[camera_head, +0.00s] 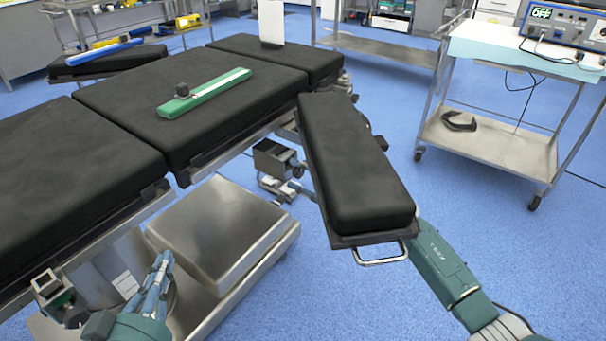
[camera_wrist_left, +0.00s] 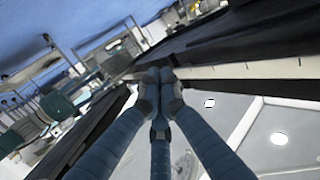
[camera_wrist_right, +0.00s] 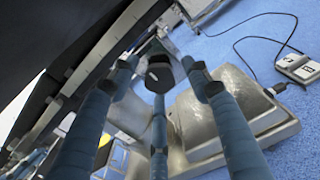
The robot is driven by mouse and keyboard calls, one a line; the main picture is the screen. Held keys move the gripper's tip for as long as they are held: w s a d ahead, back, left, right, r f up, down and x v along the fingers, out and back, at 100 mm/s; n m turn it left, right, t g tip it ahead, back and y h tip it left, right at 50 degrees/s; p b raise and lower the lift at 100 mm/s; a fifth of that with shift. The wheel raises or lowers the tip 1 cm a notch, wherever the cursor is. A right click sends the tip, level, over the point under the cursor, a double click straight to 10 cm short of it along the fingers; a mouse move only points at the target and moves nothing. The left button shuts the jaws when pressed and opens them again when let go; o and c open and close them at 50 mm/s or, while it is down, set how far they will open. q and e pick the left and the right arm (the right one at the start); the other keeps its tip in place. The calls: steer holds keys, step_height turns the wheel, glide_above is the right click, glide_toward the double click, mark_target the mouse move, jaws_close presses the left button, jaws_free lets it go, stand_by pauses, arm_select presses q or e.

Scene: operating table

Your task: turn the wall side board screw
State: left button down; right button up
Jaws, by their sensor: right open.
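A black padded side board (camera_head: 355,165) juts out from the operating table (camera_head: 185,110), with a metal loop handle at its near end. Another side board (camera_head: 108,62) is at far left.
A green bar (camera_head: 205,93) with a dark knob lies on the table pad. The steel table base (camera_head: 220,225) stands between my arms. A wheeled cart (camera_head: 490,140) is at right. A pedal (camera_wrist_right: 300,68) with a cable lies on the open blue floor.

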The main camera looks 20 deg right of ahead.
steer(key=shift+w, duration=0.1)
steer(key=c, duration=1.1)
steer(key=shift+c, duration=0.2)
